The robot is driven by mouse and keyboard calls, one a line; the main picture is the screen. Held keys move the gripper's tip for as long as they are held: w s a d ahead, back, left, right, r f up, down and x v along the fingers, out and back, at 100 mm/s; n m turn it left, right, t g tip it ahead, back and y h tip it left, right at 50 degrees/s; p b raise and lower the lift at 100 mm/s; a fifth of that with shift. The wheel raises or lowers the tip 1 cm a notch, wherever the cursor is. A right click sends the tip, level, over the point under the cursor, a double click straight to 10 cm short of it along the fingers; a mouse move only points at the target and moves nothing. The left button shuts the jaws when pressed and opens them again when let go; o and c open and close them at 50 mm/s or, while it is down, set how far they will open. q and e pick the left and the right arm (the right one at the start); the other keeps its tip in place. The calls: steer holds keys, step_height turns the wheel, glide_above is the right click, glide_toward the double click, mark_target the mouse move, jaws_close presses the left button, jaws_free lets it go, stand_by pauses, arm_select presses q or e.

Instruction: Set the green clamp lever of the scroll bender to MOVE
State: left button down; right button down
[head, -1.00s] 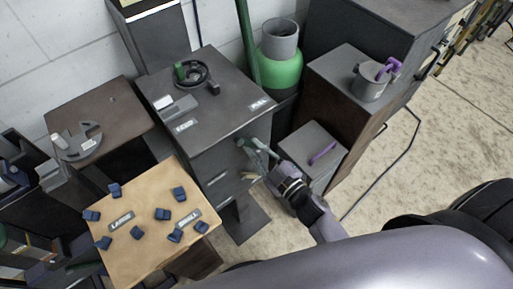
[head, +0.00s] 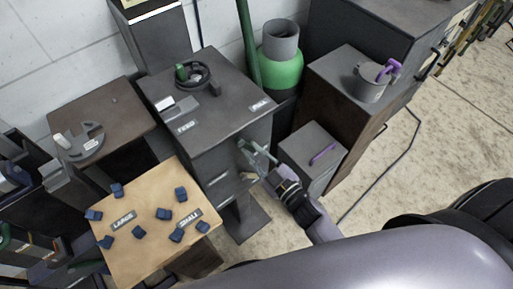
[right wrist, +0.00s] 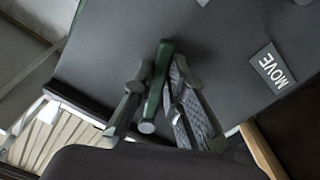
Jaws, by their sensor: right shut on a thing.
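The scroll bender (head: 215,135) is a dark grey cabinet with a round fixture on top. Its green clamp lever (right wrist: 155,90) lies between the fingers of my right gripper (right wrist: 161,72) in the right wrist view. The gripper is shut on the lever, whose rounded end points toward the wrist. A MOVE label (right wrist: 273,68) is on the grey face to the right of the lever, apart from it. In the head view my right gripper (head: 258,160) is at the cabinet's right side, where the lever is small and partly hidden. My left gripper is not in view.
A wooden-topped table (head: 150,240) with several blue blocks stands in front on the left. A green cylinder (head: 281,70) stands behind.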

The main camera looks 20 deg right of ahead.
mark_target(223, 157)
steer(key=a+m+p, duration=0.1)
steer(key=m, duration=0.1)
steer(key=s+a+m+p, duration=0.1)
steer(key=m, duration=0.1)
steer(key=a+m+p, duration=0.1)
steer(key=m, duration=0.1)
steer(key=shift+s+a+f, duration=0.2)
steer(key=shift+a+f, duration=0.1)
steer(key=shift+a, duration=0.05)
steer(key=a+m+p, duration=0.2)
steer(key=m, duration=0.1)
steer(key=shift+s+r+m, duration=0.2)
steer(key=shift+s+m, duration=0.1)
steer(key=shift+s, duration=0.05)
steer(key=shift+s+a+r+m+p, duration=0.15)
steer(key=shift+a+r+m+p, duration=0.15)
steer(key=shift+m, duration=0.4)
steer(key=shift+s+a+r+m+p, duration=0.1)
steer(key=shift+a+m+p, duration=0.1)
steer(key=shift+a+m, duration=0.35)
steer(key=shift+d+m, duration=0.1)
steer(key=shift+m, duration=0.15)
steer(key=c, duration=1.6)
jaws_free()
steer(key=shift+s, duration=0.1)
steer(key=v, duration=1.2)
